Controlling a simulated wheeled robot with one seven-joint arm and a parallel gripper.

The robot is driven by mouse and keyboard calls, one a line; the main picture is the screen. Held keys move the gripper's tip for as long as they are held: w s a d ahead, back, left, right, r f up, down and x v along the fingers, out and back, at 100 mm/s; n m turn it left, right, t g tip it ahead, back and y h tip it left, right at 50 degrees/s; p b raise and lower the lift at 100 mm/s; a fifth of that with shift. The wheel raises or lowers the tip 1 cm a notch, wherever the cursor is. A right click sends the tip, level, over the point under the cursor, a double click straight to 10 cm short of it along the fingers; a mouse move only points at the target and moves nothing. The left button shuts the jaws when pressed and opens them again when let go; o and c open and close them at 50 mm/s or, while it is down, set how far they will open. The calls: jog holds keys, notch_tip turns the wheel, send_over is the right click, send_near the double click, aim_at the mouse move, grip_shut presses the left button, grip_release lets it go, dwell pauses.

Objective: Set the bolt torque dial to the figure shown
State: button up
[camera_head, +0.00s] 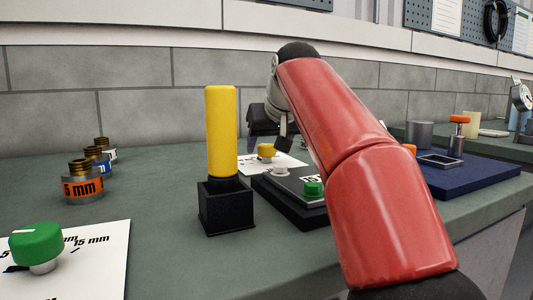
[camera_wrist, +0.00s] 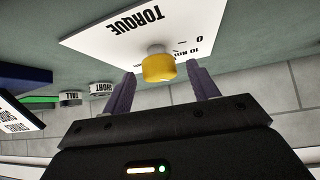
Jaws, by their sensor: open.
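The torque dial is a yellow knob (camera_wrist: 158,66) on a pale base, standing on a white card (camera_wrist: 120,38) printed "TORQUE", with "10 Nm" and "0" marks. In the wrist view the knob lies between the fingers of my open gripper (camera_wrist: 160,85); I cannot tell whether they touch it. In the head view the yellow knob (camera_head: 266,151) shows on its card (camera_head: 287,161), with my gripper (camera_head: 268,138) just above and behind it, partly hidden by my red arm. The knob's pointer is not visible.
A yellow-handled tool (camera_head: 221,130) stands upright in a black block (camera_head: 226,207), left of the dial. A dark panel with a green button (camera_head: 313,189) lies nearer. A blue mat (camera_head: 470,179) is at right.

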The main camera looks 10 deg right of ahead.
jog(key=shift+x, duration=1.15)
jog(key=c, duration=1)
jog(key=shift+a+r+m+h+p, duration=0.1)
jog(key=shift+r+m+h+p, duration=0.05)
jog(key=shift+m+h+p, duration=1.1)
jog(key=shift+m+h, duration=0.05)
jog(key=shift+m, duration=0.4)
jog(key=o, duration=1)
